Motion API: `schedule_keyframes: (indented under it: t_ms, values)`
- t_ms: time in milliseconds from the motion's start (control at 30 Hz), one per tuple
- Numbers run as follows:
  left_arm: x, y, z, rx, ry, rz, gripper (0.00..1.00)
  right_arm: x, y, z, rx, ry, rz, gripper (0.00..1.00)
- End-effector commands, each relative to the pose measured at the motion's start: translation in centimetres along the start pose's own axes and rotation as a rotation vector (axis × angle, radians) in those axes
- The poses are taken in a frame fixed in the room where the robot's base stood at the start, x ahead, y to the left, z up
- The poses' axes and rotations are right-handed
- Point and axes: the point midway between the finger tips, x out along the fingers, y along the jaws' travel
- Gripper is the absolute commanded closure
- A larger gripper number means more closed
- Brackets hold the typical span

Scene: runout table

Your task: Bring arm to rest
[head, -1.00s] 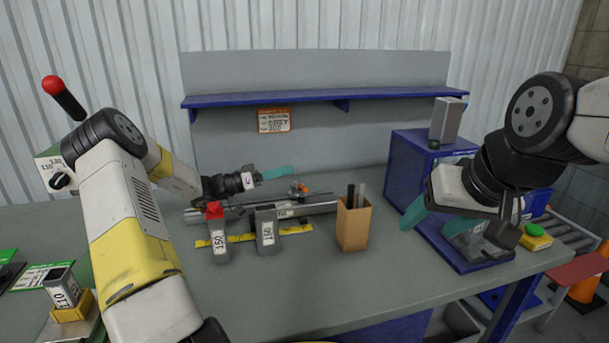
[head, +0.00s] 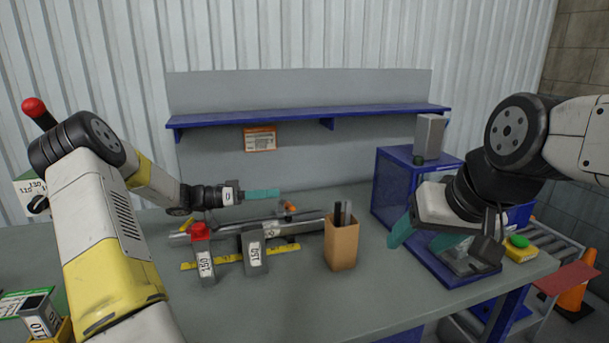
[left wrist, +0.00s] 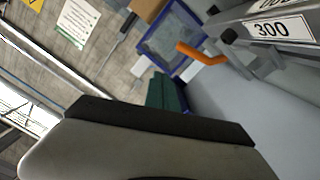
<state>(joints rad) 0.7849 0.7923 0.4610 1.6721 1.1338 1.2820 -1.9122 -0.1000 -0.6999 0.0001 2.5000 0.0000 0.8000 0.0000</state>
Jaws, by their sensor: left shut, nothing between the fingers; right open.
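My left gripper (head: 262,194) has teal fingers that are shut with nothing between them. It is above the back part of the grey table, over the long metal bar (head: 308,225), and points right. In the left wrist view its teal fingers (left wrist: 166,94) show only partly behind a dark housing. My right gripper (head: 425,238) is open and empty, with its teal fingers tilted downward at the right, in front of the blue box. Its right finger overlaps the blue base tray in the picture; I cannot tell whether it touches.
Two grey blocks marked 150, one red-topped (head: 203,262) and one plain (head: 254,254), stand by a yellow ruler (head: 287,247). A brown pen holder (head: 342,246) is mid-table. A blue box (head: 390,185) stands right, below the blue shelf (head: 300,117). The front middle of the table is clear.

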Motion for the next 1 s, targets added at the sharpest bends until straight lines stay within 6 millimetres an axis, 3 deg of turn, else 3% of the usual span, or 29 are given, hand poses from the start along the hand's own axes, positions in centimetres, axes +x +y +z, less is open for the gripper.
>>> schedule_keyframes:
  t_ms: [33, 167, 367, 500, 667, 800, 1000]
  values:
    - [1.6, 1.9, -0.1, -0.011, -0.086, 0.009, 1.0, 0.0, 0.0, 0.0, 0.0, 0.0, 0.0, 0.38]
    - [3.9, 7.1, 1.1, -0.101, -0.329, -0.021, 1.0, 0.0, 0.0, 0.0, 0.0, 0.0, 0.0, 0.38]
    - [4.2, 15.1, 3.1, -0.216, -0.652, -0.201, 1.0, 0.0, 0.0, 0.0, 0.0, 0.0, 0.0, 0.38]
    - [2.6, 19.9, 4.0, -0.258, -0.783, -0.393, 1.0, 0.0, 0.0, 0.0, 0.0, 0.0, 0.0, 0.38]
    - [-0.1, 24.7, 4.7, -0.277, -0.827, -0.636, 1.0, 0.0, 0.0, 0.0, 0.0, 0.0, 0.0, 0.38]
    - [-2.9, 28.3, 5.2, -0.277, -0.773, -0.833, 1.0, 0.0, 0.0, 0.0, 0.0, 0.0, 0.0, 0.38]
    - [-6.2, 31.5, 5.9, -0.28, -0.622, -1.013, 1.0, 0.0, 0.0, 0.0, 0.0, 0.0, 0.0, 0.38]
